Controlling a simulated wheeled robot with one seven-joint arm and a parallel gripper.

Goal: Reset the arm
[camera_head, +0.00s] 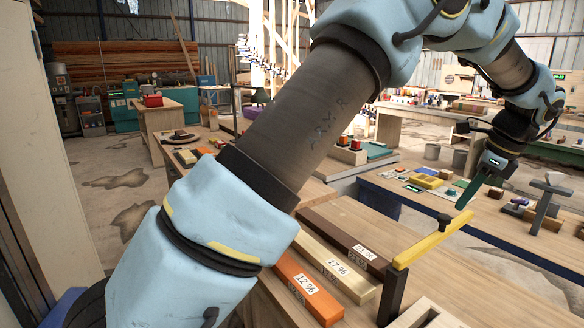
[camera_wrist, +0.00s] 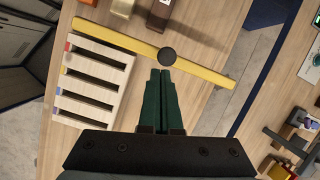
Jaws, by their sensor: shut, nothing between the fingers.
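My gripper (camera_head: 463,207) is at the right in the head view, pointing down above the workbench. In the wrist view its two dark green fingers (camera_wrist: 160,72) lie together with nothing between them. A long yellow bar (camera_wrist: 205,73) with a dark round knob (camera_wrist: 167,56) crosses just ahead of the fingertips in that view. In the head view the yellow bar (camera_head: 420,244) rests on a dark post (camera_head: 392,296), and the fingertips appear near its far end. I cannot tell whether they touch it.
Orange (camera_head: 308,291), pale (camera_head: 334,268) and dark brown (camera_head: 345,241) wood blocks with percent labels lie on the bench (camera_head: 480,275). A pale slotted rack (camera_wrist: 92,82) stands left of the fingers in the wrist view. Another table (camera_head: 535,226) holds tools at the right.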

